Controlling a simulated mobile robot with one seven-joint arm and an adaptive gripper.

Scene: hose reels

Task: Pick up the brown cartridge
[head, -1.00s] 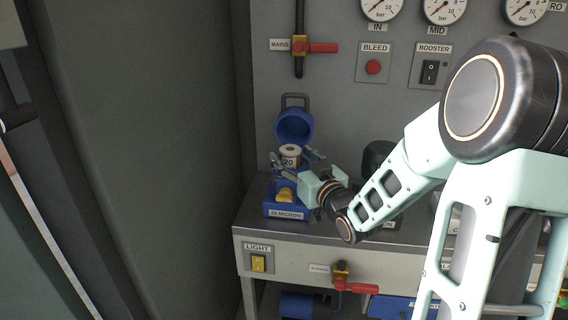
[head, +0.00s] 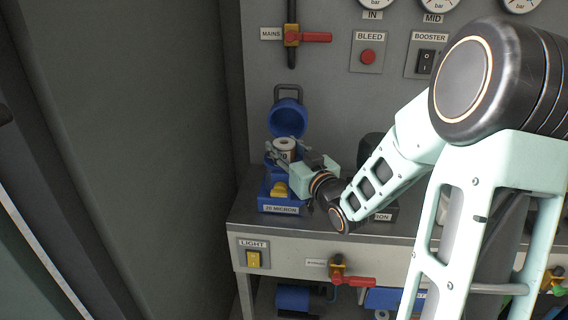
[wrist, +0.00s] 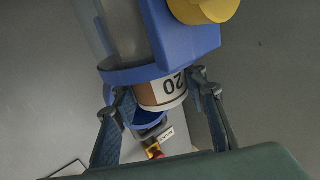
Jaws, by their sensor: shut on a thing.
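The brown cartridge (head: 284,151) has a white label and a pale end with a dark hole. It is upright above the blue filter housing body (head: 263,196) in the head view. In the wrist view the cartridge (wrist: 163,92) shows a "20" label, inverted, with brown bands, and sits against a blue ring. My gripper (head: 287,151) reaches in from the right, its fingers on either side of the cartridge. My gripper (wrist: 160,108) is shut on it in the wrist view. The cartridge's lower part is hidden; I cannot tell whether it is clear of the housing.
A blue cap (head: 287,117) stands open behind the cartridge. A yellow knob (head: 279,189) sits on the housing front above a "20 MICRON" label. The bench (head: 300,229) has a front light switch and red valve handle. A dark object stands right of my gripper.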

